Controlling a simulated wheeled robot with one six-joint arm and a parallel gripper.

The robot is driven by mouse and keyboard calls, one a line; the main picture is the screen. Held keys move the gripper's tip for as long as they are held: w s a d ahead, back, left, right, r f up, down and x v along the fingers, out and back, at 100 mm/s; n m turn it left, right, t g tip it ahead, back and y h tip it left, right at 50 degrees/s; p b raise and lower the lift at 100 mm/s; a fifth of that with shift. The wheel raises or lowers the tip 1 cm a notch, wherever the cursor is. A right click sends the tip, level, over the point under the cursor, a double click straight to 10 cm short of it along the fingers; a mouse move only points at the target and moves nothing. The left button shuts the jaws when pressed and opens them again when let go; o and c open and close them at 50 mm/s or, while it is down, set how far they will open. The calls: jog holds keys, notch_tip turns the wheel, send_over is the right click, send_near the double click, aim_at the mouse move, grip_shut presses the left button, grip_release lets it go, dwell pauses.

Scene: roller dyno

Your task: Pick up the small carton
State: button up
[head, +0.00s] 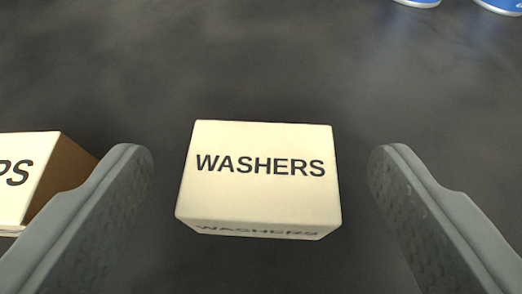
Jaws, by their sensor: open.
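A small cream carton (262,185) marked "WASHERS" on its top and its near side rests on the dark surface in the middle of the head view. My gripper (260,165) is open, with one grey finger to the left of the carton and one to the right. There is a gap between each finger and the carton, and nothing is held. The carton's far side is hidden.
Another cream carton (22,178) with lettering ending in "PS" and a brown side stands at the left edge, partly behind the left finger. Two blue cans (500,6) show at the top right, cut off. The dark surface (240,60) beyond the carton is clear.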

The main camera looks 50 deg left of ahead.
aim_at(255, 219)
jog(key=c, duration=1.1)
notch_tip(255, 219, up, 10)
jog(key=shift+a, duration=0.15)
